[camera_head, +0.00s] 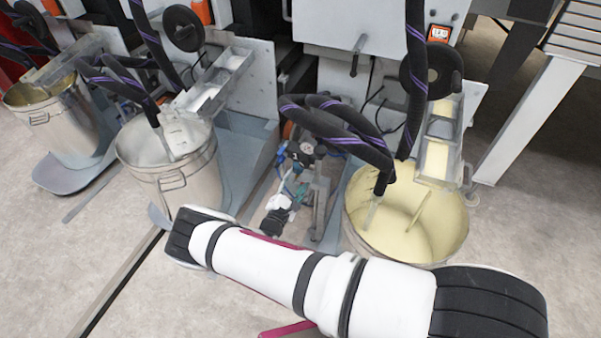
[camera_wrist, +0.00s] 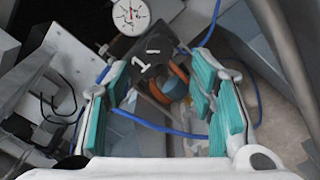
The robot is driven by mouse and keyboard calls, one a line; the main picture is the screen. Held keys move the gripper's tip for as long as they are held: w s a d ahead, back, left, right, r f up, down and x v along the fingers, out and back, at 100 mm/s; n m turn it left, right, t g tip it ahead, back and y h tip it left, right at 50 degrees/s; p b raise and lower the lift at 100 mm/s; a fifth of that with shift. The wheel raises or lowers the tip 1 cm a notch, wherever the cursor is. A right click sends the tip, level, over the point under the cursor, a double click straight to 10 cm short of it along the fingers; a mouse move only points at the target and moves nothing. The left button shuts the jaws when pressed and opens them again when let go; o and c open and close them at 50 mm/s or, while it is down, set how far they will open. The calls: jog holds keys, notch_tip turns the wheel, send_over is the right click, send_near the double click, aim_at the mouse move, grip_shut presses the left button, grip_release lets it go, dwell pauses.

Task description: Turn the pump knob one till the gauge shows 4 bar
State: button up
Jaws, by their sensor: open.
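In the wrist view a round white gauge (camera_wrist: 130,16) with a thin needle shows at the top; its reading is too small to tell. Just below it is a black part marked with a white "1" (camera_wrist: 145,58). A round blue and orange part (camera_wrist: 174,84) sits beside and below that mark; I cannot tell which piece is the knob. My gripper (camera_wrist: 160,76) has its teal finger pads spread apart on either side of these parts, with nothing held. In the head view my gripper (camera_head: 294,186) is low between two buckets, partly hidden by hoses and the pump stand.
A steel bucket of cream liquid (camera_head: 362,232) stands right of my gripper, and another steel bucket (camera_head: 172,183) stands left. Black hoses (camera_head: 340,125) hang close above. A blue cable (camera_wrist: 150,124) crosses between the fingers in the wrist view. Open floor (camera_head: 60,245) lies at left.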

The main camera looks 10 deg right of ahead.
jog(key=shift+v, duration=2.1)
jog(key=shift+s+a, duration=0.1)
